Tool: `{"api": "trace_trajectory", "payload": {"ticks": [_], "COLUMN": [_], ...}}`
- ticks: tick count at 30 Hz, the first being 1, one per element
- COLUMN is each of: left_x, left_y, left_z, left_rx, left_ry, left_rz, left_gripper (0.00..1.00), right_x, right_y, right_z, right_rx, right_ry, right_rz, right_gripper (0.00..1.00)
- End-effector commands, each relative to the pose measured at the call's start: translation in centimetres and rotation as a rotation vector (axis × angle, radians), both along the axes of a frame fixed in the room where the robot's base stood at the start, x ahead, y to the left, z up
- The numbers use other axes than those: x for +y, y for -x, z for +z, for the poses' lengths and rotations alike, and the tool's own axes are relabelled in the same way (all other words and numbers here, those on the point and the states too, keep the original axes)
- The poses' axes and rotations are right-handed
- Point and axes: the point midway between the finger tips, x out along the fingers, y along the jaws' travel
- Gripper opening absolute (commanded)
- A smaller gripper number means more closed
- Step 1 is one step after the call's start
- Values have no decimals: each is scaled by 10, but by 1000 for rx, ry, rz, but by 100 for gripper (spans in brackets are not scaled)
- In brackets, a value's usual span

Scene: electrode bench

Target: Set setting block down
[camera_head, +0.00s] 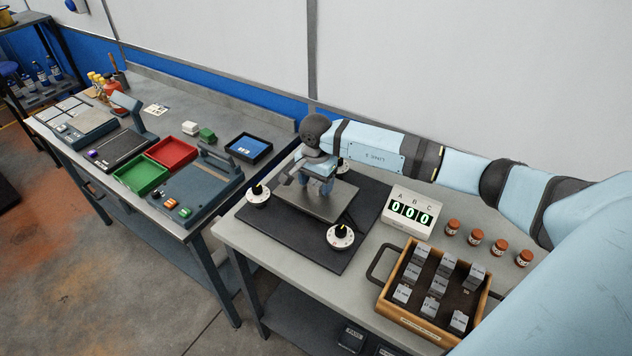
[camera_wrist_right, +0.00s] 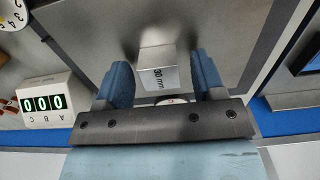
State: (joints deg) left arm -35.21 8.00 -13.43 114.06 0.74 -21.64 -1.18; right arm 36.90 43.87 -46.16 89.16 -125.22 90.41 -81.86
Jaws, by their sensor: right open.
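My right gripper (camera_head: 318,182) is low over the grey metal plate (camera_head: 335,207) on the black base. In the right wrist view its two blue fingers (camera_wrist_right: 163,88) are apart, one on each side of the grey setting block (camera_wrist_right: 158,65). The block has a white label ending in "mm" and is over the plate (camera_wrist_right: 205,25). It seems to stand on the plate, but its underside is hidden. In the head view the gripper hides most of the block. My left gripper is in neither view.
White dials (camera_head: 341,237) stand around the plate. A display (camera_head: 409,211) reads 000. A wooden box (camera_head: 418,325) holds several grey blocks. Several brown jars (camera_head: 475,237) stand behind it. A second bench at left carries red (camera_head: 171,152) and green (camera_head: 140,174) trays.

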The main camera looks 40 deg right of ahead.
Motion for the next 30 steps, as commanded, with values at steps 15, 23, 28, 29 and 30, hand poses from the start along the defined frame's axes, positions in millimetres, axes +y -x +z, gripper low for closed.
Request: {"api": "trace_trajectory", "payload": {"ticks": [15,23,28,29,30], "left_x": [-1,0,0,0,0], "left_y": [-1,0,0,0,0], "left_z": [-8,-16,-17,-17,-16], "left_rx": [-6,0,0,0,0], "left_ry": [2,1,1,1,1], "left_rz": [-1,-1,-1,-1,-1], "left_gripper": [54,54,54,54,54], "right_x": [-1,0,0,0,0], "right_y": [-1,-1,0,0,0], "right_z": [78,116,123,123,123], "right_rx": [-6,-2,0,0,0], "right_ry": [1,0,0,0,0], "right_rz": [1,-1,0,0,0], "right_gripper": [62,62,62,62,62]}}
